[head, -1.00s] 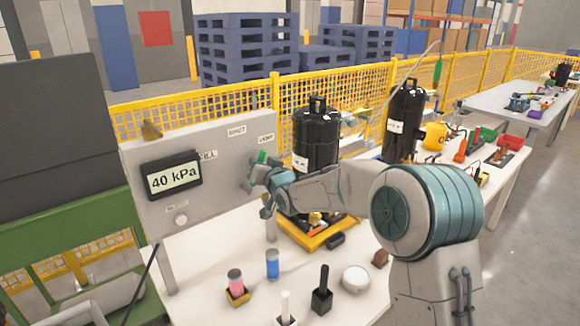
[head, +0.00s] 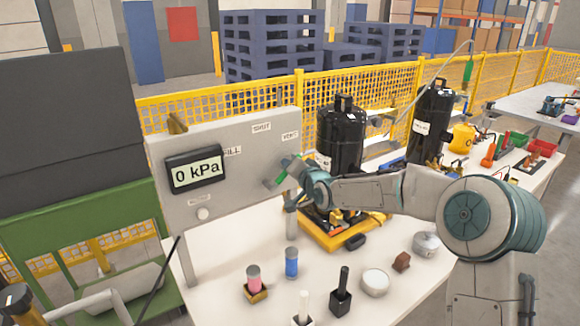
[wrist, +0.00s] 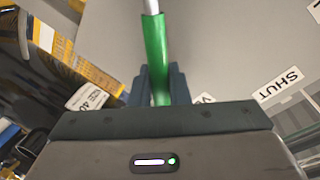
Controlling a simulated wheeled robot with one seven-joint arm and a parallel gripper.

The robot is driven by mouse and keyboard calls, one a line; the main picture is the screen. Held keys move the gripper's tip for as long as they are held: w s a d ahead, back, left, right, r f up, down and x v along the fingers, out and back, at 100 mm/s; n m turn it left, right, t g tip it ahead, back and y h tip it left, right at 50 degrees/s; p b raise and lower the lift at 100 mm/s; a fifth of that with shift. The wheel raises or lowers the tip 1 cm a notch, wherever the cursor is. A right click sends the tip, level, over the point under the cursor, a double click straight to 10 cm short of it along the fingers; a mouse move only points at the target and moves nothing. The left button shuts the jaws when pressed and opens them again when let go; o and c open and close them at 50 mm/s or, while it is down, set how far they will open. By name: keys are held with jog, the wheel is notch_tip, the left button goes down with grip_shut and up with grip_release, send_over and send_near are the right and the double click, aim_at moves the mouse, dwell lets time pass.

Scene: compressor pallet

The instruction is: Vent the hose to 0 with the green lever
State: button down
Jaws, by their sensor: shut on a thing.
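The grey panel (head: 235,200) stands upright with labels FILL, SHUT and VENT. Its display (head: 195,172) reads 0 kPa. The green lever (head: 282,179) is on the panel's right side, partly hidden by my gripper (head: 291,170). In the wrist view the green lever (wrist: 156,50) lies between the fingers, and its pale metal end runs toward the panel. My gripper is shut on the green lever, near the VENT label (head: 290,135). The fingertips are partly hidden behind the lever and the gripper body.
Black cylinders (head: 340,135) stand behind the panel's right side, one on a yellow tray (head: 345,238). A yellow fence (head: 260,92) runs behind.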

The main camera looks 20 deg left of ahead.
jog(key=shift+r, duration=0.2)
jog(key=c, duration=1.4)
grip_release()
jog(key=shift+w+a+f, duration=0.1)
jog(key=shift+f, duration=0.05)
jog(key=shift+c, duration=0.2)
jog(key=shift+s+d, duration=0.3)
jog(key=shift+d, duration=0.1)
jog(key=v, duration=1.3)
jog(key=shift+b, duration=0.45)
jog(key=shift+a, duration=0.1)
